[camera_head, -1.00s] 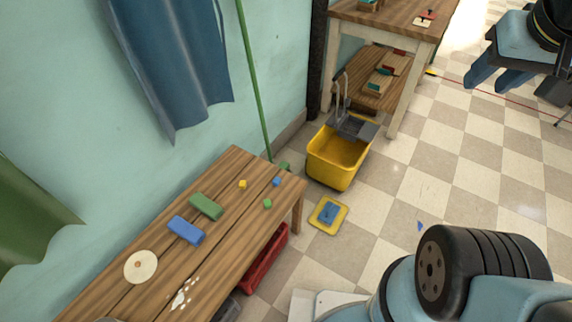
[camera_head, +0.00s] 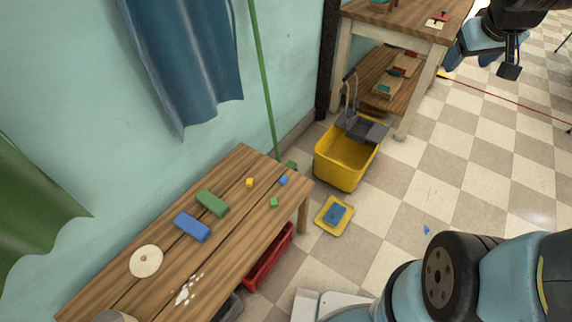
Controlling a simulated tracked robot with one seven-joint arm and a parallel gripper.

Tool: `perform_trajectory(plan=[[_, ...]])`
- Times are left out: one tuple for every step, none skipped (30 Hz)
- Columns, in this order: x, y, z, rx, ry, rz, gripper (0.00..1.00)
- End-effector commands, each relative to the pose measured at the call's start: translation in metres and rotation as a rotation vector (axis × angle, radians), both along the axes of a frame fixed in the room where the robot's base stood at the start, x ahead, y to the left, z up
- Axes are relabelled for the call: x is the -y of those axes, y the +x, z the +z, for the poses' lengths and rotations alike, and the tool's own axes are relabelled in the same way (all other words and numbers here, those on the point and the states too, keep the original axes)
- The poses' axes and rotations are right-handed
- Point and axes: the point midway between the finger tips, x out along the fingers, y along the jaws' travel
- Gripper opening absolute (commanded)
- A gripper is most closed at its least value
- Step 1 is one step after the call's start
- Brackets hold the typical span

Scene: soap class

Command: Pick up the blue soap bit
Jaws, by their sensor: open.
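The blue soap bit (camera_head: 283,180) is a small cube near the far right end of the wooden bench. A small yellow cube (camera_head: 250,183) lies to its left and a small green cube (camera_head: 273,202) lies just in front of it. My gripper (camera_head: 468,62) is at the upper right, high and well to the right of the bench. It is open, with nothing seen between its fingers. It is far from the blue soap bit and does not touch it.
The bench (camera_head: 130,289) also holds a blue bar (camera_head: 192,226), a green bar (camera_head: 212,202) and a round disc (camera_head: 146,261). A yellow mop bucket (camera_head: 342,169) and a red bin (camera_head: 268,260) stand nearby. A taller table (camera_head: 400,22) is behind. A green pole (camera_head: 264,75) rises beside the bench.

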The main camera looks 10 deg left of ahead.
Motion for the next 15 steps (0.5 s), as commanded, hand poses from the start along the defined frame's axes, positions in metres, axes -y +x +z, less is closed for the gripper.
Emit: perform_trajectory(plan=[[-0.002,0.014,-0.010,-0.003,-0.013,0.025,0.65],[-0.004,0.023,-0.016,0.000,-0.021,0.041,0.65],[-0.006,0.033,-0.023,0.003,-0.031,0.063,0.65],[-0.008,0.041,-0.028,0.007,-0.037,0.079,0.65],[-0.010,0.049,-0.034,0.010,-0.044,0.095,0.65],[-0.013,0.059,-0.041,0.015,-0.053,0.119,0.65],[-0.015,0.067,-0.047,0.018,-0.059,0.136,0.65],[-0.017,0.074,-0.054,0.021,-0.063,0.153,0.65],[-0.021,0.084,-0.063,0.024,-0.070,0.178,0.65],[-0.023,0.091,-0.070,0.026,-0.074,0.195,0.65],[-0.026,0.097,-0.076,0.031,-0.077,0.214,0.65],[-0.030,0.106,-0.086,0.035,-0.082,0.237,0.65],[-0.033,0.113,-0.093,0.039,-0.084,0.256,0.65],[-0.036,0.119,-0.101,0.041,-0.086,0.273,0.65],[-0.039,0.127,-0.111,0.045,-0.087,0.296,0.65]])
